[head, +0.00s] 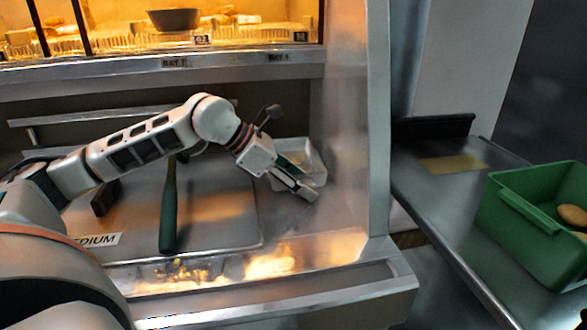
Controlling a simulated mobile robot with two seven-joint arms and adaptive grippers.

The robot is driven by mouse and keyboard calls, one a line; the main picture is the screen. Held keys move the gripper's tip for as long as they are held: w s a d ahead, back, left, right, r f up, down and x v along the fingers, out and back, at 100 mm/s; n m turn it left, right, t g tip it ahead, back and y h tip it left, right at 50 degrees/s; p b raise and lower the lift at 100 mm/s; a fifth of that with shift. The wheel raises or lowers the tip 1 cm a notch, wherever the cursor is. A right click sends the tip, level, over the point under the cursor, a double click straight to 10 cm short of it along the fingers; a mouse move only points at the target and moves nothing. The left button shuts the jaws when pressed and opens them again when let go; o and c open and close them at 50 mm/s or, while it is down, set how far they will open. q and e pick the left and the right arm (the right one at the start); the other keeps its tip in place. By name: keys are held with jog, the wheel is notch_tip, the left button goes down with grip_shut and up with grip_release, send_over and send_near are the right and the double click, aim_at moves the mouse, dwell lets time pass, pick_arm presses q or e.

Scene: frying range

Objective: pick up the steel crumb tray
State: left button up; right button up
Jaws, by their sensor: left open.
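A small steel tray (315,163), which looks like the crumb tray, sits at the right end of the steel range beside the upright side panel. My left gripper (290,158) is over the tray's left side, open, with one finger pointing down across its near left part. The gripper hides part of the tray's left wall. I cannot tell whether the finger touches the tray. My right gripper is not in view.
A green-handled tool (169,207) lies on a flat steel plate (225,225) marked MEDIUM, beside a dark block (104,198). A steel side panel (347,130) rises right of the tray. A green crate (520,225) with brown food stands on the right counter (433,205).

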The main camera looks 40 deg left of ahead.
pick_arm(q)
jog(key=shift+r, duration=0.1)
grip_shut()
